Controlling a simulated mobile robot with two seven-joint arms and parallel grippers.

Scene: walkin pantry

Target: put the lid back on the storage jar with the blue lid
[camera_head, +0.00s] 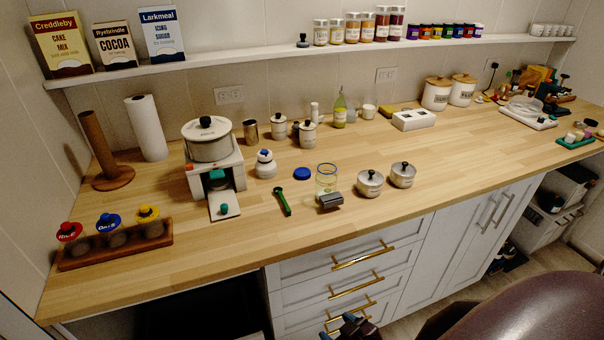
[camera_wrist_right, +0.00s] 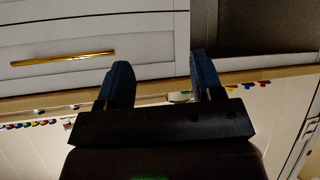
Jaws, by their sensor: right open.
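A clear glass storage jar (camera_head: 326,179) stands upright and uncovered near the front edge of the wooden counter. A flat round blue lid (camera_head: 303,173) lies on the counter just left of the jar, apart from it. My right gripper (camera_head: 349,325) is low in front of the drawers, below the counter and away from jar and lid. In the right wrist view its two blue fingers (camera_wrist_right: 162,78) are apart with nothing held between them. The left gripper is not in view.
Two lidded pots (camera_head: 370,184) (camera_head: 403,175) stand to the right. A rack (camera_head: 115,246) holds jars with red, blue and yellow lids.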

